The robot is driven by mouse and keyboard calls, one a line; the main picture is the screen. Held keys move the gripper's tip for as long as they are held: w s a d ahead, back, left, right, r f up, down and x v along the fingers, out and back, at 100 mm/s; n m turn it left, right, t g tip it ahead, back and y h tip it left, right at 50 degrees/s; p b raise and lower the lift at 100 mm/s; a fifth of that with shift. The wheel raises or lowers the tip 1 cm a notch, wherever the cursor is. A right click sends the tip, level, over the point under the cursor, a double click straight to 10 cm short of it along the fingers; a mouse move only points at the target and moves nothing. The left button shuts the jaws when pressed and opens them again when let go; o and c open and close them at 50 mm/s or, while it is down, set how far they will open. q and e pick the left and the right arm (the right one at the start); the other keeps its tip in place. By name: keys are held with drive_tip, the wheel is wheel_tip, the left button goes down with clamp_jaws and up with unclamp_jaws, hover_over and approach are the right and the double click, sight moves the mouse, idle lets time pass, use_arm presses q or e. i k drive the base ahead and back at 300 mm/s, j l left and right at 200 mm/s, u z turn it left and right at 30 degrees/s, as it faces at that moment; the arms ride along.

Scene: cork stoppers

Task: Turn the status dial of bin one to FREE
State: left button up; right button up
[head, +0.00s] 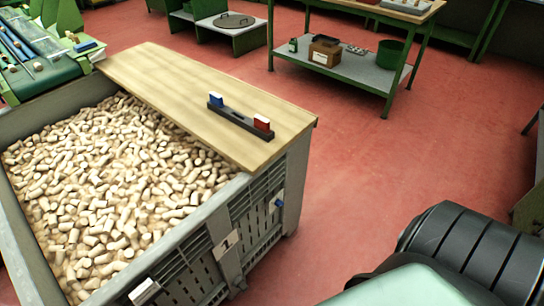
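Bin one (212,232) is a large grey slatted crate full of cork stoppers, at the left of the head view. A white plate with the number 1 (228,242) is on its near right side. Further right on that side is a small pale plate with a blue knob (279,204), which looks like the status dial. It is too small to read its marks or which way it points. Neither of my grippers is in view.
A wooden board (180,85) covers the bin's far part and carries a dark holder (240,121) with a blue and a red block. A green machine (40,65) stands at the left, a green-legged table (355,68) at the back.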

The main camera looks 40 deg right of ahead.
sight(278, 203)
drive_tip(key=l+u, duration=0.25)
drive_tip(key=l, duration=1.1)
drive_tip(key=l+u, duration=0.25)
drive_tip(key=l, duration=1.05)
drive_tip(key=k, duration=0.05)
